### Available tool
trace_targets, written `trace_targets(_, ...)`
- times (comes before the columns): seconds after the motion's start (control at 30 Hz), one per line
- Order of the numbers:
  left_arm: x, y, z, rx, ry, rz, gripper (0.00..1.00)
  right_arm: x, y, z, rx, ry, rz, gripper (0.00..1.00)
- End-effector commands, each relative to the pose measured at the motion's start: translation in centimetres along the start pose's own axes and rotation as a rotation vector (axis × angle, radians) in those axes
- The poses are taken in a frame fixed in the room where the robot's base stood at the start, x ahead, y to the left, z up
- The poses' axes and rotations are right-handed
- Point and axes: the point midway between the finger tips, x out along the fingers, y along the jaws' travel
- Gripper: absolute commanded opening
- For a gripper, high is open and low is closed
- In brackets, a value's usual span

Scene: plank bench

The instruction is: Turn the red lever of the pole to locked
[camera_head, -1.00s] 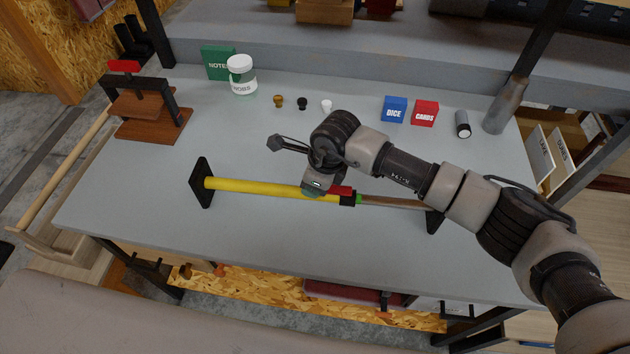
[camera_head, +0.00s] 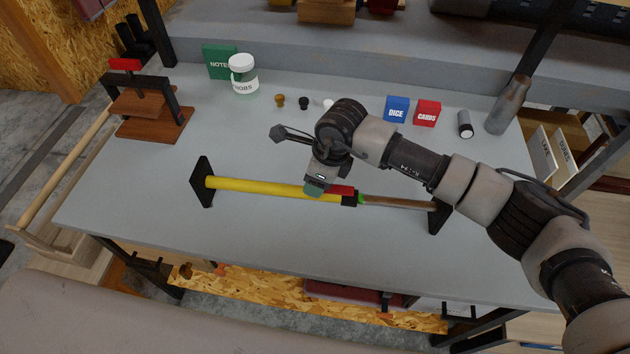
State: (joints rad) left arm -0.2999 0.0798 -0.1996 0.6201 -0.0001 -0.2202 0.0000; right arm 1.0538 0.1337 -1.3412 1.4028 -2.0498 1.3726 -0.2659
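The pole lies across the grey bench. Its yellow tube (camera_head: 262,187) has a black end plate (camera_head: 202,181) at the left, and a thinner brownish rod (camera_head: 398,202) runs to another black end plate (camera_head: 438,216) at the right. The red lever (camera_head: 342,190) lies along the tube beside a black collar (camera_head: 349,198), with a small green mark to its right. My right gripper (camera_head: 314,190) is over the tube at the left end of the lever. Its fingertips are hidden behind its own body, so I cannot tell whether it touches the lever. My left gripper is not in view.
Behind the pole stand a white jar (camera_head: 243,74), a green notes box (camera_head: 219,62), small knobs (camera_head: 280,100), a blue dice box (camera_head: 396,109), a red cards box (camera_head: 426,113) and a grey cylinder (camera_head: 464,124). A wooden press (camera_head: 150,122) stands at the left. The bench front is clear.

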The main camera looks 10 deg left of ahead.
Motion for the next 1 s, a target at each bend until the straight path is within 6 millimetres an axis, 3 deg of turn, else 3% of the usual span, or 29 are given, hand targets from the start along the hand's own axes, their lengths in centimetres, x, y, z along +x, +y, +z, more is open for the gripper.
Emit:
trace_targets(0.2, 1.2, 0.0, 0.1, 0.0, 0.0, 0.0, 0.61, -4.4, -0.1, 0.0, -0.003, -0.002, -0.004, 0.57)
trace_targets(0.4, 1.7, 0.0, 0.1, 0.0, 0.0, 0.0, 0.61, -7.3, 0.0, 0.0, -0.001, -0.001, -0.001, 0.57)
trace_targets(0.6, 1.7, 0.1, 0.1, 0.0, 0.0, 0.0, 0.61, -8.3, 0.0, 0.1, -0.001, 0.0, 0.0, 0.57)
trace_targets(1.0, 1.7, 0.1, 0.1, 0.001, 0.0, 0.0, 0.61, -8.2, 0.0, 0.1, -0.001, 0.0, 0.001, 0.57)
